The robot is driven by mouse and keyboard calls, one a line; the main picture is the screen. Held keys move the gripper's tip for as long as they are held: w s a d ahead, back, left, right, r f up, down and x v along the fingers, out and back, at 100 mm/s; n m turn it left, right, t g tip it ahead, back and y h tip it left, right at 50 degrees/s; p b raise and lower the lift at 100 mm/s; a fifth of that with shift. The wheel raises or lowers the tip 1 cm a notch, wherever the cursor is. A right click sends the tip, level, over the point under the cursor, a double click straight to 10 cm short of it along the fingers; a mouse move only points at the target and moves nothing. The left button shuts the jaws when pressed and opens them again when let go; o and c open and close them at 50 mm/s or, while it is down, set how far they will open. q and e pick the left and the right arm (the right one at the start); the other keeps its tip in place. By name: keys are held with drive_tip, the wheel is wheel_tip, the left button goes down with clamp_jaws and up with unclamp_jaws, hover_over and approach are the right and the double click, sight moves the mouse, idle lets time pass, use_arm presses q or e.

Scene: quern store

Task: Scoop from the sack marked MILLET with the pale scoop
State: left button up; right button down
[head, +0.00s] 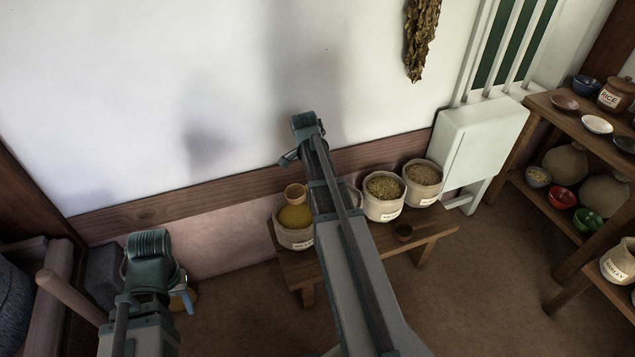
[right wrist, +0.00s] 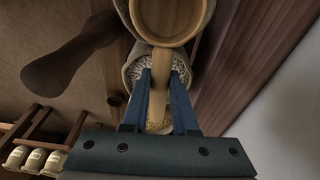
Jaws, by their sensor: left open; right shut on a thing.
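The pale scoop (head: 295,193) is above the sack of yellow grain (head: 294,236) at the bench's left end; I cannot tell if it touches the grain. That sack's label is too small to read. My right gripper (right wrist: 160,76) is shut on the scoop's handle, its blue fingers on either side. In the right wrist view the scoop's round bowl (right wrist: 170,18) shows at the top; no grain is visible in it. In the head view my right arm hides the gripper's fingers. My left gripper (head: 186,297) is open and empty, low at the left, away from the sacks.
A partly hidden sack stands behind my right arm. Two more grain sacks (head: 383,208) (head: 421,194) stand right of it on the wooden bench (head: 436,229), with a dark scoop (head: 404,232) in front. Shelves with bowls (head: 597,125) and jars stand at right. The wall is close behind.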

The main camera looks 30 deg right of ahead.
drive_tip(key=shift+a+h+b, duration=0.2)
drive_tip(key=shift+h+b, duration=0.2)
drive_tip(key=shift+h, duration=0.6)
drive_tip(key=shift+g+h+b, duration=0.4)
drive_tip(key=shift+h+b, duration=0.55)
drive_tip(key=shift+h, duration=0.25)
drive_tip(key=h+b, duration=0.3)
drive_tip(key=shift+w+r+g+b, duration=0.1)
drive_tip(key=shift+r+g+b, duration=0.05)
drive_tip(key=shift+g+b, duration=0.15)
drive_tip(key=shift+b, duration=0.3)
drive_tip(key=f+y, duration=0.4)
drive_tip(key=f, duration=0.1)
drive_tip(key=f+t+y, duration=0.1)
drive_tip(key=f+y, duration=0.1)
drive_tip(key=shift+d+f+b, duration=0.25)
drive_tip(key=shift+f+b, duration=0.05)
drive_tip(key=shift+d+t+y+p, duration=0.1)
drive_tip(key=shift+t+y+p, duration=0.25)
drive_tip(key=shift+y, duration=1.25)
drive_tip(key=shift+r+p, duration=2.55)
drive_tip(key=shift+p, duration=0.05)
